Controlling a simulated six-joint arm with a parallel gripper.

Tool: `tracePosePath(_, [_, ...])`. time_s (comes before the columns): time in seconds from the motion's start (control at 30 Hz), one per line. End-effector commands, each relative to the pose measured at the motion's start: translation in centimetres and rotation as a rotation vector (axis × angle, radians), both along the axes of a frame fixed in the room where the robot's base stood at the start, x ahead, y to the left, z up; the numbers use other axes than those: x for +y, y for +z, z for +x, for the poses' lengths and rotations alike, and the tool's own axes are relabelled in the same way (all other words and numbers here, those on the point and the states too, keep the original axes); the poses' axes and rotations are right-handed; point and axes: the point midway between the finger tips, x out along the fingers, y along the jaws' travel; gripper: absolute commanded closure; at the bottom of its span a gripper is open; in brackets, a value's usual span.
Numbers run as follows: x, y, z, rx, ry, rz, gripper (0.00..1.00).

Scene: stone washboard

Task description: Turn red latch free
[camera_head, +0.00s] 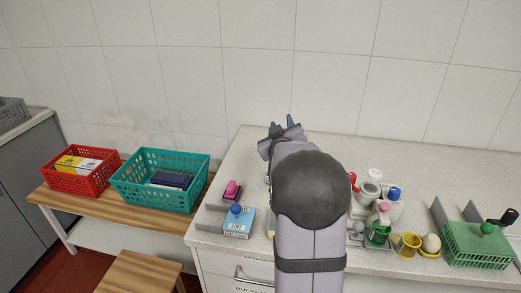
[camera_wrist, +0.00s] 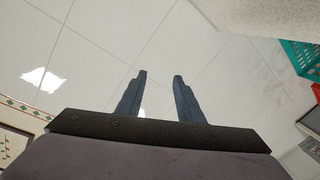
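My gripper (camera_head: 281,124) is at the back of the counter, near the tiled wall, with its two blue-grey fingertips apart. In the wrist view my gripper (camera_wrist: 160,76) shows spread fingers with nothing between them. A small red part (camera_head: 352,180) shows just right of my arm, among white and grey pieces. It may be the red latch, but it is too small and too much covered by my arm to tell. My gripper is apart from it, to the left and farther back.
A pink-topped block (camera_head: 232,189) and a light-blue box (camera_head: 238,222) stand left of my arm. A blue-capped piece (camera_head: 393,193), a yellow cup (camera_head: 409,244) and a green basket (camera_head: 478,246) stand right. A teal basket (camera_head: 130,184) and red basket (camera_head: 76,182) sit on a wooden bench.

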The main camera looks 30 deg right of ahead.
Motion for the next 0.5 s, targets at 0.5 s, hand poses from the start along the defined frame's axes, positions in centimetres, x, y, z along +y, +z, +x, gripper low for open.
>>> tracePosePath(0.5, [3.4,-2.8,2.7,-0.060,0.080,-0.065,0.66])
